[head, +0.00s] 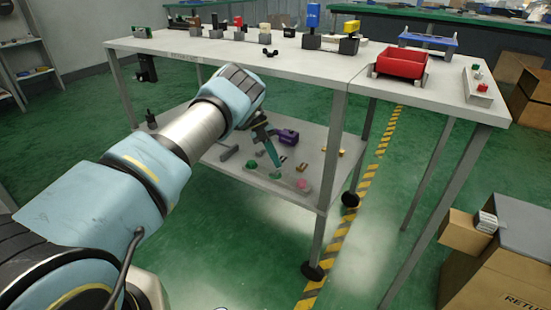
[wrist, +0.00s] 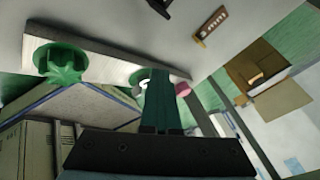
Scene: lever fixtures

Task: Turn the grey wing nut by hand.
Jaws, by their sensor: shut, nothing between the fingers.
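My gripper (head: 276,163), with teal fingers, is shut and empty, pointing down at a pale board on the lower shelf. In the wrist view its fingers (wrist: 160,78) reach a green round part (wrist: 137,76) with a pale piece, mostly hidden by them; I cannot tell whether they touch. A lobed green knob (wrist: 60,63) stands on the same board to the left, and a pink knob (wrist: 182,89) lies just right. I cannot identify the grey wing nut with certainty. A dark two-lobed piece (head: 268,52) on the tabletop has a similar shape.
The tabletop (head: 320,62) overhangs the lower shelf (head: 240,172), with a table leg (head: 330,160) to the right. A purple block (head: 287,136) and small yellow pieces sit behind the board. A red tray (head: 401,64) is above at right. Cardboard boxes (head: 490,270) stand front right.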

